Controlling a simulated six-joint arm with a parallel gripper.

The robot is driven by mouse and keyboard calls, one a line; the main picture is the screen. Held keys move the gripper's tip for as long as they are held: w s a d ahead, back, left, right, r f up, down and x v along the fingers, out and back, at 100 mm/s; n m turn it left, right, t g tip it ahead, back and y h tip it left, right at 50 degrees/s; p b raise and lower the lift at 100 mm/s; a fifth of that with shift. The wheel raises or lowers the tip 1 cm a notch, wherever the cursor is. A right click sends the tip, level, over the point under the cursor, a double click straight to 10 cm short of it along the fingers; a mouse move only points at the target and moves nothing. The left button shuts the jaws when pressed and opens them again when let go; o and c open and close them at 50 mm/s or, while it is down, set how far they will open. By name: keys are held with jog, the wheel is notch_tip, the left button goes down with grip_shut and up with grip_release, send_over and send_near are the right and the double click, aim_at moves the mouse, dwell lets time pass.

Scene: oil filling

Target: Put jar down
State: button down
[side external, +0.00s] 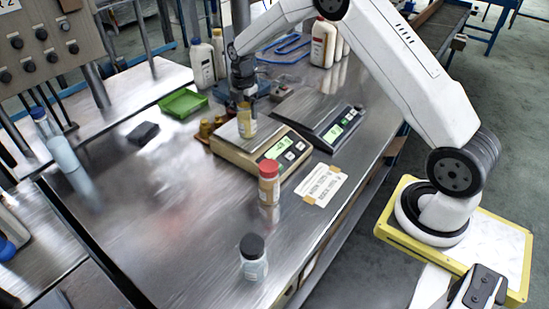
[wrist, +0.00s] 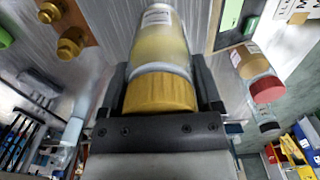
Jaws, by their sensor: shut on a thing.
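A clear jar with a gold lid and yellowish contents (side external: 247,122) is upright at the pan of the beige scale (side external: 246,157) in the side view. I cannot tell whether its base touches the pan. My gripper (side external: 245,101) comes down from above and is shut on the jar's top. In the wrist view the gripper (wrist: 161,88) has one finger on each side of the gold lid, and the jar (wrist: 160,45) extends away from it. The scale's green display is lit, but its reading is too small to make out.
A second, dark scale (side external: 318,118) stands right of the beige one. Brass weights (side external: 207,127) sit close on its left. A red-capped bottle (side external: 269,183) and a black-capped jar (side external: 253,258) stand in front. A green tray (side external: 183,103) lies behind left. The table's left middle is clear.

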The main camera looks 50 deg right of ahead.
jog(key=shift+f, duration=0.15)
grip_release()
notch_tip(320, 180, up, 12)
jog(key=shift+r, duration=0.2)
dwell(0.6)
dwell(0.5)
jog(key=shift+s+a+f+m, duration=0.1)
jog(key=shift+s+a+m, duration=0.25)
jog(key=shift+s+m, duration=0.1)
jog(key=s+a+f+m+t, duration=0.1)
jog(key=s+a+f+m, duration=0.1)
jog(key=s+m, duration=0.3)
jog(key=s+a+f+m, duration=0.2)
jog(key=s+a+m, duration=0.2)
jog(key=s, duration=0.7)
jog(key=s+a+f+m+t, duration=0.1)
jog(key=s+a+f+m, duration=0.1)
jog(key=s+m, duration=0.6)
jog(key=shift+s+a+t, duration=0.3)
jog(key=shift+s+a, duration=0.3)
jog(key=shift+a, duration=0.2)
